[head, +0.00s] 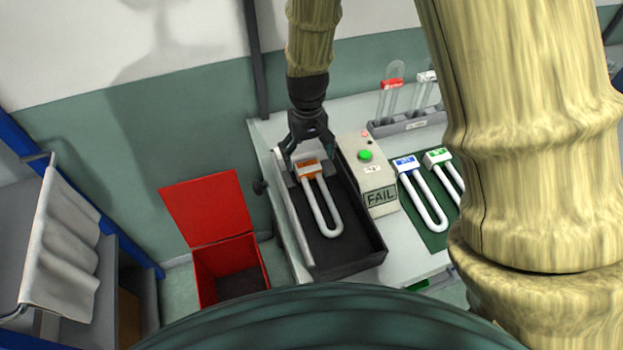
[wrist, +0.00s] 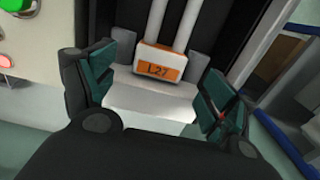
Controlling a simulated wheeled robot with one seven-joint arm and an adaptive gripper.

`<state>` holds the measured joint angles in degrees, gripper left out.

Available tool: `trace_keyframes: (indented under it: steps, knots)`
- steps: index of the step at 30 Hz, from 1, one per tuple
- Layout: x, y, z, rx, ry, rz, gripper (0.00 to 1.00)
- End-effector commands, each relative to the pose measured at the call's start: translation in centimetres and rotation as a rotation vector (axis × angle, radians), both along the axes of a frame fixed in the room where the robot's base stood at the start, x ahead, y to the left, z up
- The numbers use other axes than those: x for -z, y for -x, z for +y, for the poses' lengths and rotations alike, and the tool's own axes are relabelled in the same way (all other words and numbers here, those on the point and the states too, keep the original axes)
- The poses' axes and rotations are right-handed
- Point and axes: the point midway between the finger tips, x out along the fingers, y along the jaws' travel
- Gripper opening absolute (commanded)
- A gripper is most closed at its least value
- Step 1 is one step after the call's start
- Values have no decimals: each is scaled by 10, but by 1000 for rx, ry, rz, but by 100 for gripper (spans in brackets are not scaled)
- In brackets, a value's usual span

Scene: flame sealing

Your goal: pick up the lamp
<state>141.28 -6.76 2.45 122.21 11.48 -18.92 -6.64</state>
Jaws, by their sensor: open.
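The lamp (head: 307,170) is a white U-shaped tube with an orange-labelled base. It lies in a dark tray (head: 365,262) on the bench in the head view. In the wrist view the base (wrist: 160,68) reads "L27", and its two tubes run up out of the picture. My gripper (head: 310,150) is open above the base end of the lamp. In the wrist view the two fingers of my gripper (wrist: 160,88) are spread wide, one to each side of the base, with nothing held. I cannot tell the exact height between fingertips and base.
A tester box (head: 378,185) showing "FAIL" stands right of the tray. Blue-labelled (head: 425,200) and green-labelled (head: 440,158) lamps lie on a green mat. A rack (head: 408,124) with upright lamps stands behind. An open red bin (head: 230,270) is on the floor at left.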

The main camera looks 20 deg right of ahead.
Motion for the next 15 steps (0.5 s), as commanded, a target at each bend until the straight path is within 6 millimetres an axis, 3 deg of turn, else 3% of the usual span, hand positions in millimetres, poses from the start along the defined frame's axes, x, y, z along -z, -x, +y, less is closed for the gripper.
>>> trace_keyframes:
  steps: [15]
  knots:
    - [42,0,-1,0,0,4,86]
